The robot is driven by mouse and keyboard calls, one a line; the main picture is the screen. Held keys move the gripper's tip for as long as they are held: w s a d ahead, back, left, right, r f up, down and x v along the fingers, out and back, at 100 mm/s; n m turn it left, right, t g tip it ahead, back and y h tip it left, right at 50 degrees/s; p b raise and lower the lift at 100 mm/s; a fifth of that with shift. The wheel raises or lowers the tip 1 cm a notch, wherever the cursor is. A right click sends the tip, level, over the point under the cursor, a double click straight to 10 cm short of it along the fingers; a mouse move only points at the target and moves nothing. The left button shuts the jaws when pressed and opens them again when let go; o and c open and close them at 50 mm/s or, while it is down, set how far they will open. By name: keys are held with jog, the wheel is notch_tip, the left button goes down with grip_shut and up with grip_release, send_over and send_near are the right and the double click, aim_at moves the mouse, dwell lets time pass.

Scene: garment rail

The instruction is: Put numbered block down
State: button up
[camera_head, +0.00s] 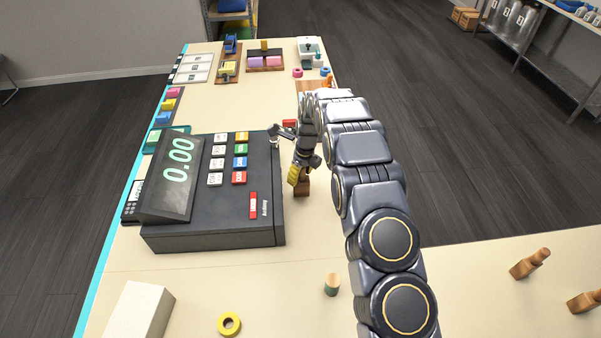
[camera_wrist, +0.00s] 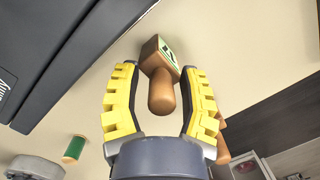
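My gripper (camera_wrist: 160,72) has yellow ribbed fingers, which stand apart on both sides of a wooden block in the wrist view. The block (camera_wrist: 154,53) has a brown head with a green-edged label and a rounded handle (camera_wrist: 162,95) that points toward the camera. Clear gaps show between the handle and both fingers. The fingertips are close beside the head; any contact is hard to tell. In the head view, the block (camera_head: 303,187) shows low beside the yellow finger of my gripper (camera_head: 295,175), at the counter surface, right of the register. The far finger is hidden.
A black cash register (camera_head: 215,230) stands close on the left. A green-and-wood cylinder (camera_head: 332,285), a yellow ring (camera_head: 229,324) and a white box (camera_head: 138,310) are nearer. Two wooden handled pieces (camera_head: 529,263) (camera_head: 587,300) lie right. Bare counter (camera_head: 430,270) lies between.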

aim_at(305, 182)
jog(key=shift+r, duration=0.1)
jog(key=s+d+r+n, duration=0.1)
jog(key=s+r+n, duration=0.3)
jog(key=r, duration=0.5)
jog(key=s+d+r+n, duration=0.15)
jog(key=s+r, duration=0.35)
jog(key=r, duration=0.5)
jog(key=s+d+r+n+g, duration=0.1)
jog(key=s+r+n, duration=0.1)
jog(key=s+n, duration=0.8)
jog(key=s+d+r+n+g+h, duration=0.1)
jog(key=s+r+n, duration=0.2)
jog(key=s+n, duration=0.8)
jog(key=s, duration=1.3)
jog(key=shift+s+d+r+g, duration=0.2)
jog(key=shift+s+g, duration=0.05)
jog(key=shift+g, duration=0.15)
jog(key=shift+o, duration=1.4)
jog(key=shift+n, duration=0.25)
